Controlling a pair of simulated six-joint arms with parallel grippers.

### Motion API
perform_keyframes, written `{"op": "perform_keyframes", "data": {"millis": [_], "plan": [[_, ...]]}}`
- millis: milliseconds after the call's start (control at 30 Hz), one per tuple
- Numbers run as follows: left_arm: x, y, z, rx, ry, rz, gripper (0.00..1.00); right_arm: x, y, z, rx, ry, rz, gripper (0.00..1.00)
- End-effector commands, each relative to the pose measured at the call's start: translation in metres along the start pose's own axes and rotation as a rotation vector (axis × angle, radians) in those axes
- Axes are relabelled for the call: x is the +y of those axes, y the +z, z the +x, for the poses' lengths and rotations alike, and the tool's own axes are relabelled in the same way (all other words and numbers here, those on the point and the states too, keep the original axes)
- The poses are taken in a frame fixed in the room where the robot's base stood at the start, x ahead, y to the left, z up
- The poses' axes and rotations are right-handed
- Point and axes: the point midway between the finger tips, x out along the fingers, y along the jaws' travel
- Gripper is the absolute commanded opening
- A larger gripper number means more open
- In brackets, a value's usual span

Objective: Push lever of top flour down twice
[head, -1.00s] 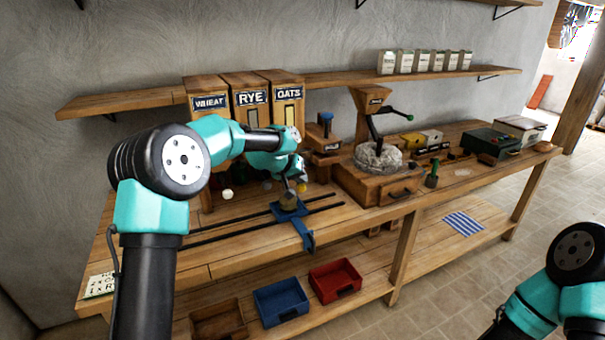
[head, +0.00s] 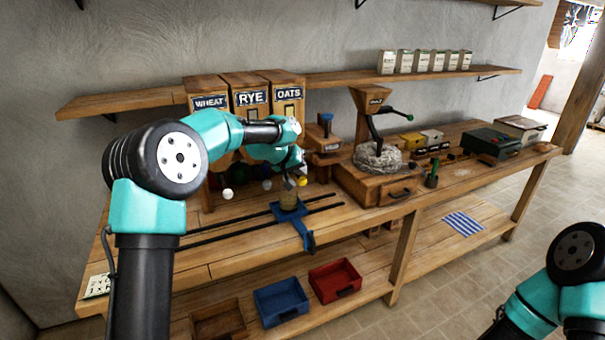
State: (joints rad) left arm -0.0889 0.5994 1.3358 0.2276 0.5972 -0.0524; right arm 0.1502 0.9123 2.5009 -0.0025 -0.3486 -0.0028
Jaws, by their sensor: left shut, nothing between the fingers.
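Three wooden dispensers stand against the wall, labelled WHEAT (head: 210,102), RYE (head: 251,98) and OATS (head: 288,93). Round lever knobs show below them: a white knob (head: 228,194) at the left, dark ones in the middle, and a yellow knob (head: 302,181) at the right. My left gripper (head: 290,183) is shut and empty, pointing down just left of the yellow knob, above a small container (head: 288,200) on the blue sliding carriage (head: 291,213). I cannot tell whether it touches the knob. My left arm hides the lower dispenser fronts. My right gripper is out of view.
The carriage sits on two dark rails (head: 230,233) along the bench. A stone mill (head: 378,158) with a green-tipped crank stands to the right. Blue (head: 281,301) and red (head: 335,279) trays lie on the lower shelf. A striped cloth (head: 464,223) lies right of them.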

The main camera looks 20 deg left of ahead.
Motion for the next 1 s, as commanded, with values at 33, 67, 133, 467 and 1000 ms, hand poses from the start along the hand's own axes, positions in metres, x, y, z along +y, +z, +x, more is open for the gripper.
{"op": "perform_keyframes", "data": {"millis": [33, 67, 133, 467, 1000], "plan": [[0.001, -0.001, -0.002, 0.001, 0.0, 0.001, 0.0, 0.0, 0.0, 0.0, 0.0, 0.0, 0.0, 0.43], [0.002, -0.002, -0.003, 0.001, 0.0, 0.001, 0.0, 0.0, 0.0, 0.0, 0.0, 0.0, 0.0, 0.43], [0.004, -0.004, -0.005, 0.0, 0.0, 0.002, 0.0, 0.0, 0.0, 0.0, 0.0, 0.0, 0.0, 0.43], [0.012, -0.011, -0.016, 0.0, 0.001, 0.001, 0.0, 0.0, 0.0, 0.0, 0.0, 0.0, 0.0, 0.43], [0.016, -0.016, -0.022, 0.0, 0.0, 0.001, 0.0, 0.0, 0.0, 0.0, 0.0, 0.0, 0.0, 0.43]]}}
